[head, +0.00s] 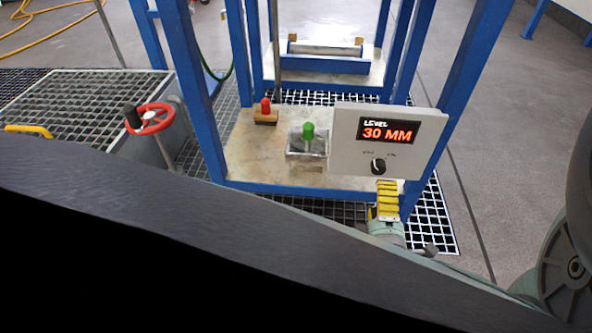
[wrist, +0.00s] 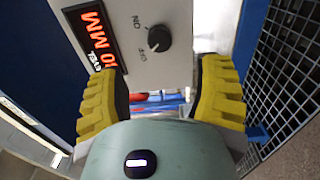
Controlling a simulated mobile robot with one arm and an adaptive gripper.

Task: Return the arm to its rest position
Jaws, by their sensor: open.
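My gripper (head: 387,200) shows in the head view just below the lower edge of a light grey level panel (head: 345,155). In the wrist view my gripper (wrist: 160,98) is open, its yellow ribbed fingers apart with nothing held between them. The panel's black knob (head: 378,166) is above the fingers in the head view. The knob also shows in the wrist view (wrist: 159,38), beyond the fingertips and clear of them. The panel's red display (head: 388,132) reads LEVEL 30 MM. My dark arm covers much of the lower head view.
A blue frame (head: 190,80) stands around the panel. On its base plate are a red-topped piece (head: 265,112) and a green-topped piece (head: 308,137). A red handwheel (head: 150,119) stands at left, next to a grated platform (head: 75,100). Open floor (head: 490,130) lies to the right.

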